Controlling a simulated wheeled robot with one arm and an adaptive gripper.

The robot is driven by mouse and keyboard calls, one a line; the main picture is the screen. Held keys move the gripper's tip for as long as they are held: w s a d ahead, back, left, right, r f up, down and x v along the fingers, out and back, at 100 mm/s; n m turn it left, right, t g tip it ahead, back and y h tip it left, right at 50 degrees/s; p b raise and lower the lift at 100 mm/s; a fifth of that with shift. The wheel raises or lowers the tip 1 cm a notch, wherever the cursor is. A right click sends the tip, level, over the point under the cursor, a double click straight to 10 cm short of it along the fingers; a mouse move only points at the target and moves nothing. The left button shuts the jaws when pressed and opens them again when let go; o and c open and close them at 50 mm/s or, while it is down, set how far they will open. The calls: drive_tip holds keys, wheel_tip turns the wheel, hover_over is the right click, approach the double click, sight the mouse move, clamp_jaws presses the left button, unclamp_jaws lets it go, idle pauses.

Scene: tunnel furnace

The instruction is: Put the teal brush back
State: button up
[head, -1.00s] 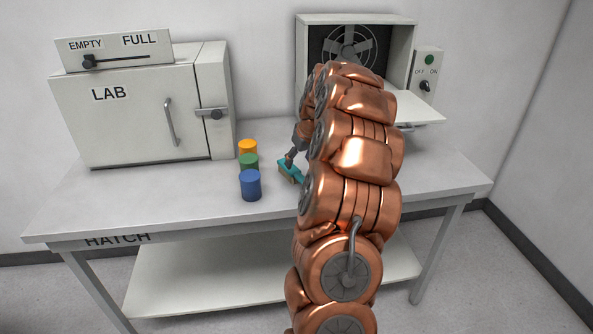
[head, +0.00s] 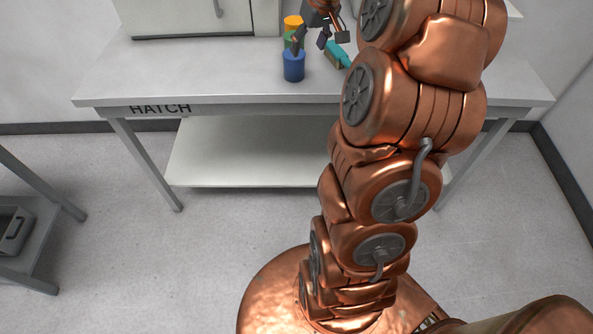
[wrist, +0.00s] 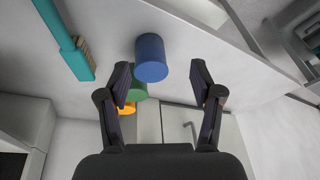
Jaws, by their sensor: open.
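The teal brush (head: 338,55) lies on the bench top, to the right of the cylinders. It also shows at the upper left of the wrist view (wrist: 66,42), with a tan bristle side, outside my fingers. My gripper (head: 311,43) is open and empty, left of the brush and close to the cylinders. In the wrist view, the blue cylinder (wrist: 151,58) shows between my open fingertips (wrist: 161,80), with the green cylinder (wrist: 140,90) and the orange cylinder (wrist: 127,109) behind it. I cannot tell whether a finger touches a cylinder.
The blue (head: 293,66), green (head: 289,41) and orange (head: 292,21) cylinders stand in a row on the bench (head: 200,72). A white cabinet (head: 180,18) stands at the back left. The bench front is clear. A low shelf (head: 240,150) lies below; a grey table (head: 30,195) stands at left.

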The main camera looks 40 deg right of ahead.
drive_tip(key=s+a+n+g, duration=0.1)
drive_tip(key=s+a, duration=0.4)
drive_tip(key=a, duration=0.5)
drive_tip(key=s+a+n+g, duration=0.1)
drive_tip(key=s+a, duration=0.5)
drive_tip(key=a, duration=0.3)
drive_tip(key=s+a+f+g, duration=0.1)
drive_tip(key=s+a, duration=0.3)
drive_tip(key=s, duration=0.5)
drive_tip(key=s+a+f+g, duration=0.2)
drive_tip(key=s+a+f, duration=0.2)
drive_tip(key=s, duration=0.6)
drive_tip(key=shift+s+a+f, duration=0.15)
drive_tip(key=shift+s+f, duration=0.05)
wheel_tip(320, 180, up, 2)
drive_tip(key=shift+r+p, duration=0.1)
drive_tip(key=shift+p, duration=0.95)
drive_tip(key=shift+c, duration=0.2)
